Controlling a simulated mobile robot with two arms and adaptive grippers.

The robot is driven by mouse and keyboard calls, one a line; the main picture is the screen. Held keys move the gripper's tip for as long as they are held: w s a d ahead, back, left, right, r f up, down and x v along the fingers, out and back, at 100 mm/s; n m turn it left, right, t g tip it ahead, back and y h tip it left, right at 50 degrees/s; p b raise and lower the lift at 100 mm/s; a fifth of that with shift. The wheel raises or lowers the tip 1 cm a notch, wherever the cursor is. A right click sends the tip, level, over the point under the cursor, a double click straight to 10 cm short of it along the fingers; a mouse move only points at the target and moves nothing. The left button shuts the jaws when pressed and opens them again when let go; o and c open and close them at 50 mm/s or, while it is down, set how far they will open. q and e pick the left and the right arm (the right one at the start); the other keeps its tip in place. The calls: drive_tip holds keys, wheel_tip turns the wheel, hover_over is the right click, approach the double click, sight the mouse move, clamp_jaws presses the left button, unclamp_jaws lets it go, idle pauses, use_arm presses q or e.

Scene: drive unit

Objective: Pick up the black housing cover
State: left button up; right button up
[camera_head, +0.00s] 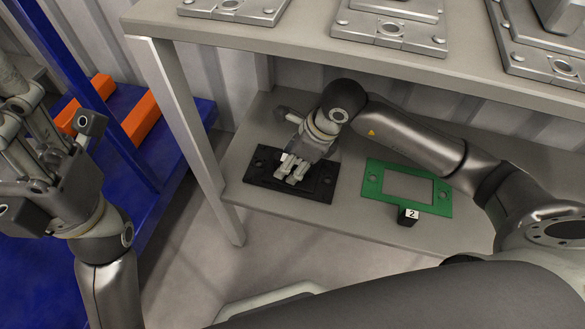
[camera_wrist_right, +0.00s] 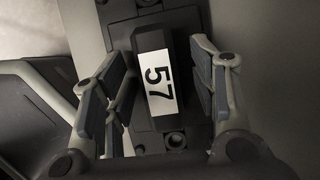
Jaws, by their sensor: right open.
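The black housing cover (camera_head: 262,172) is a flat dark plate lying on the lower shelf. In the right wrist view the cover (camera_wrist_right: 175,139) has a raised black block (camera_wrist_right: 150,42) with a white label reading 57. My right gripper (camera_head: 298,174) is over the middle of the cover and hides part of it. In the wrist view my right gripper (camera_wrist_right: 155,85) is open, its fingers on both sides of the block with gaps visible. My left gripper (camera_head: 45,150) is at the far left of the head view, fingers spread, apart from the cover and partly cut off by the edge.
A green frame (camera_head: 374,180) with a black block labelled 2 (camera_head: 408,216) lies right of the cover on the lower shelf (camera_head: 335,222). The upper shelf (camera_head: 290,37) overhangs the back and holds grey plates (camera_head: 391,30). A table leg (camera_head: 190,140) stands at left, near a blue rack (camera_head: 130,160) with orange bars.

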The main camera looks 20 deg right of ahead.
drive_tip(key=shift+f, duration=0.1)
clamp_jaws()
idle(0.4)
drive_tip(key=shift+r, duration=0.2)
